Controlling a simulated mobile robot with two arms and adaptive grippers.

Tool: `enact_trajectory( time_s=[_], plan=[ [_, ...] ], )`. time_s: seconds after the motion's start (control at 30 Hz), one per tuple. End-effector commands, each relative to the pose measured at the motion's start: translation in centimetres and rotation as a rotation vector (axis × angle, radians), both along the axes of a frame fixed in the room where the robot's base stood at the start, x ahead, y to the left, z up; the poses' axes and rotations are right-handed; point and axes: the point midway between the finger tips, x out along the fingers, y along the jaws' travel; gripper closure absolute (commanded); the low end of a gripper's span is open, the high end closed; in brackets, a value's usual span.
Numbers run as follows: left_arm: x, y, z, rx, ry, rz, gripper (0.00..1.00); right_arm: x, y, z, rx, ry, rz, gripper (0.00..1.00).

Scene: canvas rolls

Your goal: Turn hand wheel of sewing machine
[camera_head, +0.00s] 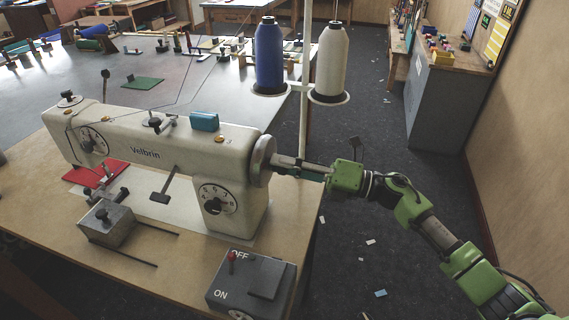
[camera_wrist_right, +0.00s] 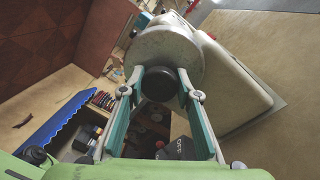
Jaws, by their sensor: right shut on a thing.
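The cream sewing machine (camera_head: 165,150) marked "Velbrin" stands on a wooden table. Its round grey hand wheel (camera_head: 262,160) is on the right end; it also shows in the right wrist view (camera_wrist_right: 165,50), with a dark round hub (camera_wrist_right: 158,84) at its centre. My right gripper (camera_head: 278,162), on a green arm from the right, reaches to the wheel's outer face. In the right wrist view its two teal-lined fingers (camera_wrist_right: 159,88) are shut on the dark hub, one tip on each side. My left gripper is not in view.
A switch box (camera_head: 250,285) marked OFF and ON sits at the table's (camera_head: 150,270) front right. Blue (camera_head: 269,57) and white (camera_head: 331,60) thread cones stand on a rack behind the wheel. Red cloth (camera_head: 95,174) lies under the needle end. Open floor is on the right.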

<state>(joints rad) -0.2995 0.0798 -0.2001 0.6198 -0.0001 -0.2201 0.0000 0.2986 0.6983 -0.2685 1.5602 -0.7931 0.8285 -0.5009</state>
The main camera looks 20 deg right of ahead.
Motion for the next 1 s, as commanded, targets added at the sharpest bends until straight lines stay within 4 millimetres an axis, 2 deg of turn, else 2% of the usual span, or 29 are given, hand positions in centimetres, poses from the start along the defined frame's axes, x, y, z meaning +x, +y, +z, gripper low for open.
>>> enact_trajectory(
  time_s=[0.47, 1.0],
  plan=[
    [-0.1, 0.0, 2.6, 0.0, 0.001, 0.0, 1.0, 0.0, -0.1, 0.3, 0.255, 0.378, -0.002, 0.91],
    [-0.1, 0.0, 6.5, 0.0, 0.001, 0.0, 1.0, 0.0, -0.1, 0.3, 0.54, 0.801, -0.004, 0.91]
  ],
)
